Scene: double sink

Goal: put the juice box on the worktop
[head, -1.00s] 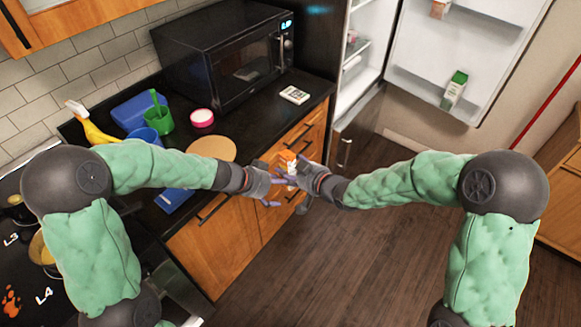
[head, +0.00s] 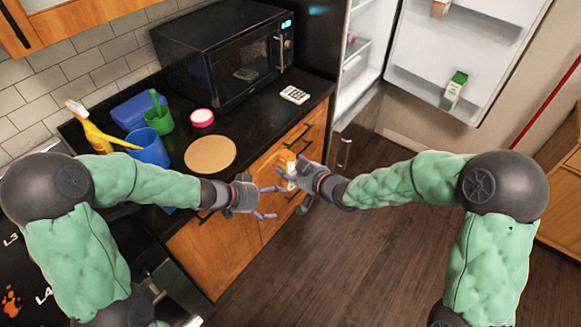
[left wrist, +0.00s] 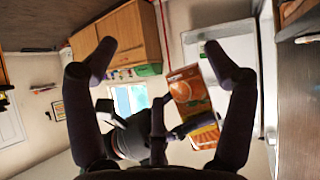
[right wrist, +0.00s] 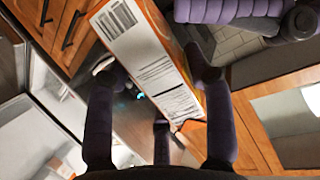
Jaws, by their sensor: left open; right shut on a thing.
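The juice box (head: 289,158), orange and white, is up in front of the drawers, in my right gripper (head: 288,173). It shows its orange picture in the left wrist view (left wrist: 190,92) and its white barcode side in the right wrist view (right wrist: 150,55). My right gripper is shut on it. My left gripper (head: 267,202) is open and empty, just left of and below the box in the head view, apart from it. The worktop (head: 258,118) is black and runs along the wall, behind and left of both grippers.
A round board (head: 210,154), blue cup (head: 149,148), green cup (head: 158,118), yellow spray bottle (head: 92,132), pink-and-white tub (head: 202,118) and small white device (head: 294,95) stand on the worktop. A microwave (head: 225,60) is behind. Bare worktop lies between board and device. The fridge door (head: 415,60) is open.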

